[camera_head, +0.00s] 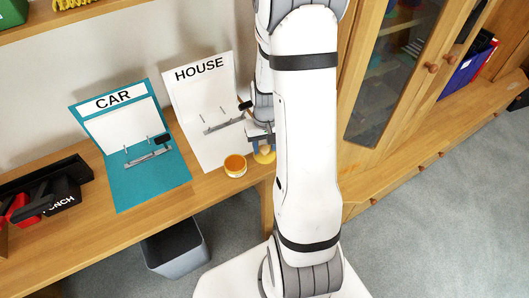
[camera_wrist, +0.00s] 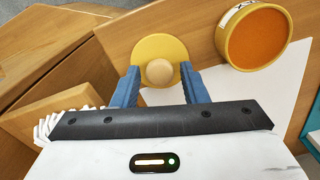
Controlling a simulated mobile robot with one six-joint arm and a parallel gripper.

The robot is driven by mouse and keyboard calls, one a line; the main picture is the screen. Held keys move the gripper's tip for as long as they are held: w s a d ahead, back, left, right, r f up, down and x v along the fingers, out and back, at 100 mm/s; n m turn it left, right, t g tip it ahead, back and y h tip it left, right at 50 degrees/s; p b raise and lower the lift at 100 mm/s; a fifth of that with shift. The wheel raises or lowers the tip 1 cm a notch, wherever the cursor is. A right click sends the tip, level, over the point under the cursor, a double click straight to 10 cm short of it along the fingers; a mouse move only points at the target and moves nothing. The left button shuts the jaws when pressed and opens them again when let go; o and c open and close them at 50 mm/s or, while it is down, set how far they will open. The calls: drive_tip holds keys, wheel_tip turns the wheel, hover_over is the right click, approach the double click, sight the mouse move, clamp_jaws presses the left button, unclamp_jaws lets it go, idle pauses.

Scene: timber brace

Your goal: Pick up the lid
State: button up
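The lid is a yellow disc with a round tan knob; in the wrist view the lid (camera_wrist: 158,44) lies at the top centre. In the head view the lid (camera_head: 265,156) shows partly below my gripper (camera_head: 262,140), near the table's right end. In the wrist view my gripper (camera_wrist: 160,75) is open, with one blue finger on each side of the knob and a gap between each finger and the knob. A round yellow-rimmed pot (camera_wrist: 254,37) with an orange top stands beside the lid; it also shows in the head view (camera_head: 235,166).
A white HOUSE board (camera_head: 200,95) and a teal CAR board (camera_head: 125,185) stand on the wooden table (camera_head: 95,240). A glass-door cabinet (camera_head: 385,80) stands right. A grey bin (camera_head: 175,250) is below.

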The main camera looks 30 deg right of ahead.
drive_tip(key=c, duration=0.8)
drive_tip(key=shift+o, duration=0.2)
drive_tip(key=shift+r, duration=0.1)
